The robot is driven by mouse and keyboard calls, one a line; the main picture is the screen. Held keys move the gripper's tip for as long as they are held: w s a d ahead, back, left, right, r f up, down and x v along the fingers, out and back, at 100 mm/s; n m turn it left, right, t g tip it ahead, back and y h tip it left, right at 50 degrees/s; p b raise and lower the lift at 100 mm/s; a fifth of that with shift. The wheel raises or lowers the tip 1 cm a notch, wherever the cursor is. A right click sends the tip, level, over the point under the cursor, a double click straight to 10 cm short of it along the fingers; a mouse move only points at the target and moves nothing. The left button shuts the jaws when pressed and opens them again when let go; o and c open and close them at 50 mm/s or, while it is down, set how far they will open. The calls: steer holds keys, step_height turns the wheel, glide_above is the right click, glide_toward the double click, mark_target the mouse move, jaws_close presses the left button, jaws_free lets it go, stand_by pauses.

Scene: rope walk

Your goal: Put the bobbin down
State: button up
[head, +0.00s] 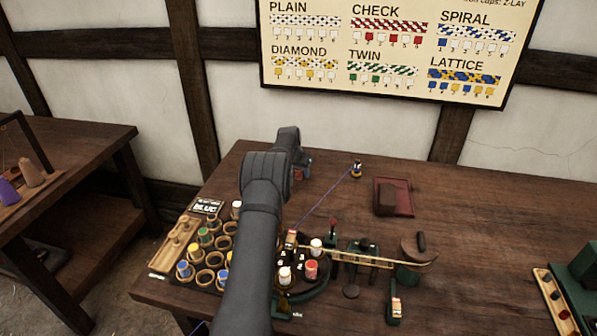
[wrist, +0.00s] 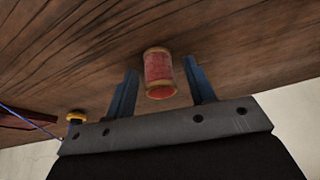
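A red bobbin (wrist: 159,74) with tan ends shows in the wrist view, on or very close to the wooden table top. My gripper (wrist: 160,66) has its two blue fingers spread on either side of the bobbin, with a visible gap on both sides. In the head view my arm hides most of the gripper and the bobbin, at the back left of the table.
A bobbin rack (head: 203,259) and a braiding device with several bobbins (head: 311,270) stand at the front left. A small post (head: 357,168) holds a purple cord. A dark red tray (head: 404,197) lies right of it. The table's right middle is clear.

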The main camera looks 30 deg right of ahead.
steer(key=shift+s+a+r, duration=0.1)
steer(key=shift+r, duration=0.55)
steer(key=v, duration=1.1)
steer(key=shift+f, duration=0.1)
steer(key=x, duration=1.2)
steer(key=shift+f, duration=0.15)
steer(key=shift+r, duration=0.2)
